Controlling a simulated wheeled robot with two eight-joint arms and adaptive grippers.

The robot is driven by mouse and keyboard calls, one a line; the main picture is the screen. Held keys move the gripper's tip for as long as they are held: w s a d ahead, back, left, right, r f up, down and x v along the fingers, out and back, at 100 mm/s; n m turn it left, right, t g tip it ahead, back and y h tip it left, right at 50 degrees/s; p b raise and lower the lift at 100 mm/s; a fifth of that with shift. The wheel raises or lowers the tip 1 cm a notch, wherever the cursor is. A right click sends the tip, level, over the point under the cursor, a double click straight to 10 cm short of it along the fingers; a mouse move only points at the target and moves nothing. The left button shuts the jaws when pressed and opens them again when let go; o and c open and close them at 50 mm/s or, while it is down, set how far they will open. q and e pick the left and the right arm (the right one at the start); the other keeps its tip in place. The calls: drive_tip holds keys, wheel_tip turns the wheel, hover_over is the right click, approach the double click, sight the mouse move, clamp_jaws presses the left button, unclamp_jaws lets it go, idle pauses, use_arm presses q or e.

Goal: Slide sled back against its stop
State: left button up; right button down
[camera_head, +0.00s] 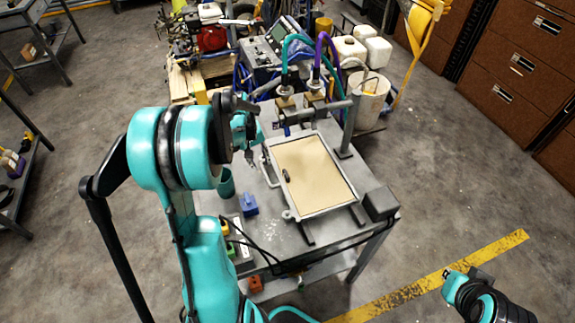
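The sled (294,213) looks like a grey-framed tray with a tan panel, lying flat on the metal work table (330,238) under the nozzle gantry. A pale bar handle (266,168) stands along its left side. My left gripper (251,160) is at the sled's left, close to this handle. Its fingers are small and partly hidden by my arm, so I cannot tell whether they touch the handle or are open. I cannot make out for sure which part is the stop.
The gantry bar (322,110) with two nozzles and green and purple hoses crosses the sled's far end. A dark block (380,204) sits at the table's right corner. A blue block (249,205) and a teal cup (226,182) stand left of the sled.

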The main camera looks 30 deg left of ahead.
sight(266, 176)
use_arm(q)
drive_tip(key=f+b, duration=0.1)
drive_tip(key=f, duration=0.4)
drive_tip(key=w+d+f+b, duration=0.1)
drive_tip(key=f, duration=0.1)
drive_tip(key=shift+f+b, duration=0.3)
clamp_jaws()
